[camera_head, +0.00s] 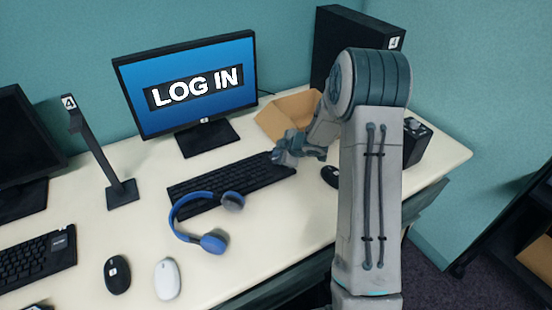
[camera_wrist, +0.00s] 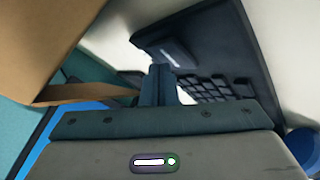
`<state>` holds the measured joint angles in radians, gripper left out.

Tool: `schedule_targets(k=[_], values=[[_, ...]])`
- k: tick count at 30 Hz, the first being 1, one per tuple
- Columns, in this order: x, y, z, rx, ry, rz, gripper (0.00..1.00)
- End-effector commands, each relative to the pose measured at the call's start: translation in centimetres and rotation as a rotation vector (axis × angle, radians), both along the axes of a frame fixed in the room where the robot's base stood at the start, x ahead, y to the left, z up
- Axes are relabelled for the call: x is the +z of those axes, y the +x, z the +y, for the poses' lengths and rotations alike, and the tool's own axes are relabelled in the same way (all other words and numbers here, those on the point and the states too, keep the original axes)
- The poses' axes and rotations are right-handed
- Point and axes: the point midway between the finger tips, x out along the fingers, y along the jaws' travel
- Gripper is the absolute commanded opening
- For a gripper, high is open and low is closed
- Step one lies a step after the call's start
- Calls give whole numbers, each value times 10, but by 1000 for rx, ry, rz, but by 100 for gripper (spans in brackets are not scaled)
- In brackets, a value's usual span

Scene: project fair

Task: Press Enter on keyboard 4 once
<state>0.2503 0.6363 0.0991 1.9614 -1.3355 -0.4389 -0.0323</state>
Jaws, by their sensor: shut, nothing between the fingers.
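A black keyboard (camera_head: 225,183) lies in front of the lit "LOG IN" monitor (camera_head: 190,85). My gripper (camera_head: 290,160) is shut and empty at the keyboard's right end, hiding that corner in the head view. In the wrist view my fingertips (camera_wrist: 160,72) are together. The keyboard's keys (camera_wrist: 215,90) show beyond them, along with a larger raised block (camera_wrist: 172,50) with a lighter label, too blurred to read. I cannot tell whether the fingers touch it. A second keyboard (camera_head: 38,258) lies at the lower left. No number is readable on either keyboard.
Blue headphones (camera_head: 200,220) overlap the keyboard's front edge. A stand tagged 4 (camera_head: 90,140) is to the left. An open cardboard box (camera_head: 290,112) is behind my gripper. A black mouse (camera_head: 330,176) is to its right. Two mice (camera_head: 117,273) (camera_head: 167,279) lie in front.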

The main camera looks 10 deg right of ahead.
Motion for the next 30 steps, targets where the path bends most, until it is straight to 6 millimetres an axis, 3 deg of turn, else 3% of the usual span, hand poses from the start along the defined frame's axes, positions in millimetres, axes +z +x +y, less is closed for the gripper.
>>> schedule_targets(k=[30], values=[[-8,0,0,0,0,0,0]])
